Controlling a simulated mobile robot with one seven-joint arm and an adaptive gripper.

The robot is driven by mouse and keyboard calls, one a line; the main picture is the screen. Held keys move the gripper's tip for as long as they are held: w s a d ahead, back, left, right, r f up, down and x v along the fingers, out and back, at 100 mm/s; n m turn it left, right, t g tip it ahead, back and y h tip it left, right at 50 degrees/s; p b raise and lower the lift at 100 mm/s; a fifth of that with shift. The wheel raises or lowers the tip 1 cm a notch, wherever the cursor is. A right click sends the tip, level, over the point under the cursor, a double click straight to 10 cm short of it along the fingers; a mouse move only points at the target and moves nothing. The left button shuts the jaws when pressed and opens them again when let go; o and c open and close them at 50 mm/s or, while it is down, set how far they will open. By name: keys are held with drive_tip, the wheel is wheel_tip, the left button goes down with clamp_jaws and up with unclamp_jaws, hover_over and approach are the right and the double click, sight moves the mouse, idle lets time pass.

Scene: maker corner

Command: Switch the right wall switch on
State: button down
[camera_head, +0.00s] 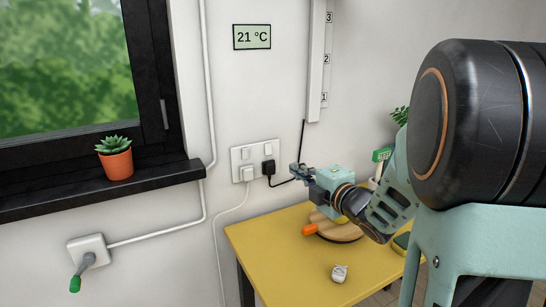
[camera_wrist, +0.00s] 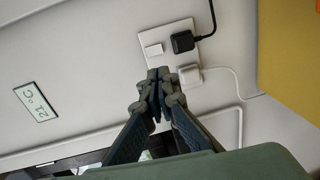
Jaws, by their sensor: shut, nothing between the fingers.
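A white wall plate (camera_head: 256,144) carries two rocker switches, with a white plug (camera_head: 248,174) below the left one and a black plug (camera_head: 268,167) below the right one. The right wall switch (camera_head: 268,149) sits just above the black plug; it also shows uncovered in the wrist view (camera_wrist: 153,50). Whether it is on or off I cannot tell. My gripper (camera_head: 297,172) is shut and empty, right of the plate in the head view. In the wrist view its fingertips (camera_wrist: 159,76) overlap the plate's lower part and hide the left switch's area.
A yellow table (camera_head: 270,244) below holds a round wooden board with an orange-handled tool, and a small white object (camera_head: 339,273). Cords hang from both plugs. A windowsill (camera_head: 60,200) with a potted succulent (camera_head: 117,164) and a green-handled wall crank (camera_head: 88,260) are left.

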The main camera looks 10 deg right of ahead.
sight(269, 154)
drive_tip(key=x, duration=1.3)
drive_tip(key=shift+w+a+f, duration=0.1)
drive_tip(key=shift+w, duration=0.25)
drive_tip(key=shift+f, duration=0.15)
drive_tip(key=b, duration=0.4)
drive_tip(key=shift+w+a+f+t, duration=0.1)
drive_tip(key=shift+w+f+t, duration=0.2)
drive_tip(key=shift+t, duration=0.1)
drive_tip(key=shift+r, duration=0.3)
drive_tip(key=shift+s+f, duration=0.1)
